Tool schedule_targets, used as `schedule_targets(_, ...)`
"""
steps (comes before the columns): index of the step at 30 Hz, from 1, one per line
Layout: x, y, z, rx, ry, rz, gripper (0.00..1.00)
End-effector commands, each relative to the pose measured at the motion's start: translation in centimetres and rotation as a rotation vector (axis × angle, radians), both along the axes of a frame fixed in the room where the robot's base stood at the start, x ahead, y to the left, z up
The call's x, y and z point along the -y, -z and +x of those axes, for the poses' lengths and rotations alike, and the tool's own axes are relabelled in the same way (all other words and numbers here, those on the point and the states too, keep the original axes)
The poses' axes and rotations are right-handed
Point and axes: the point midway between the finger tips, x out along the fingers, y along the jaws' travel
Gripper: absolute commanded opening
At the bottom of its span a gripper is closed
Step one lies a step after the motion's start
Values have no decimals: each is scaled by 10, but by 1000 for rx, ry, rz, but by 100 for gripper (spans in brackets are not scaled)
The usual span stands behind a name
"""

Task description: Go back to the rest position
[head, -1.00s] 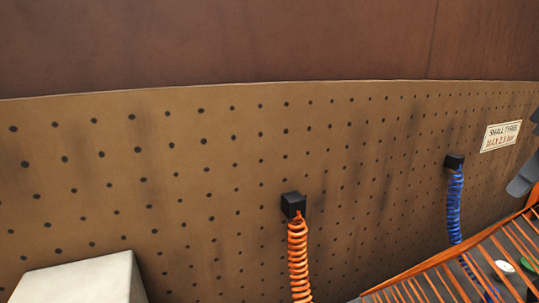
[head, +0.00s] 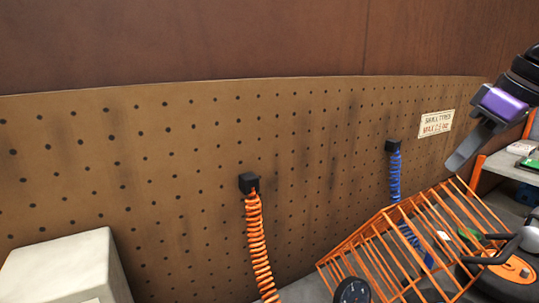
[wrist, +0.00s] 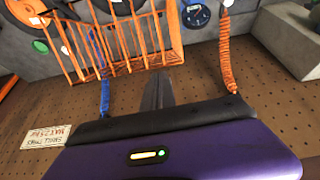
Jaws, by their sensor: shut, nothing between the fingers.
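My gripper (head: 462,147) is at the right of the head view, in front of the pegboard and above the orange wire rack (head: 437,232). Its purple body and dark fingers show. In the wrist view my gripper (wrist: 158,88) has its fingers together, with nothing seen between them. The rack also shows in the wrist view (wrist: 120,45), upside down, beyond the fingertips.
An orange coiled hose (head: 259,240) and a blue coiled hose (head: 395,176) hang from black mounts on the pegboard (head: 160,180). A pale box (head: 60,270) stands at lower left. A gauge (head: 352,291) and an orange-and-black machine (head: 505,272) are at lower right.

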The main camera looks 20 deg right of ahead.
Motion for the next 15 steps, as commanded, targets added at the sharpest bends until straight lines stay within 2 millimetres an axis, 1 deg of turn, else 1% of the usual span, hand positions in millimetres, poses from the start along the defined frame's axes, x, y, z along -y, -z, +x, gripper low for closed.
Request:
schedule_targets(8,0,-30,43,252,-4,-33,0)
schedule_targets(11,-1,-41,61,373,-8,-26,0)
schedule_targets(15,-7,-56,86,560,-23,4,0)
